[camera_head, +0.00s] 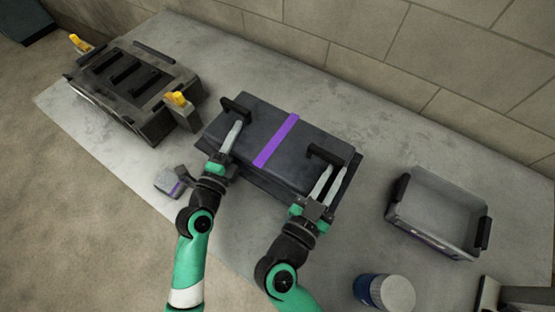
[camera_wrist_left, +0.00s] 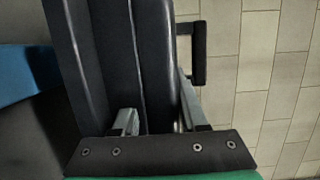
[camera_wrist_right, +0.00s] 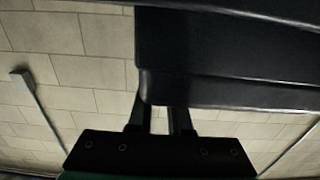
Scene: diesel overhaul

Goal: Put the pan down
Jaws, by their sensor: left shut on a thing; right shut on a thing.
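The pan (camera_head: 262,128), a dark grey box shape with a purple stripe across it and a black handle at each end, is in the middle of the head view. My left gripper (camera_head: 237,127) is shut at its left handle (camera_head: 235,107). My right gripper (camera_head: 329,173) is shut at its right handle (camera_head: 327,155). The pan also fills much of the left wrist view (camera_wrist_left: 115,55) and the right wrist view (camera_wrist_right: 230,55). A dark edge (camera_head: 352,178) shows under the pan; whether the pan touches it I cannot tell.
A dark engine-like block (camera_head: 120,88) with yellow-topped posts stands at the left of the grey worktop (camera_head: 215,45). A small grey block (camera_head: 168,183) lies nearer. A grey open tray (camera_head: 437,205) and a blue-and-white can (camera_head: 397,293) are at the right. A wall runs behind.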

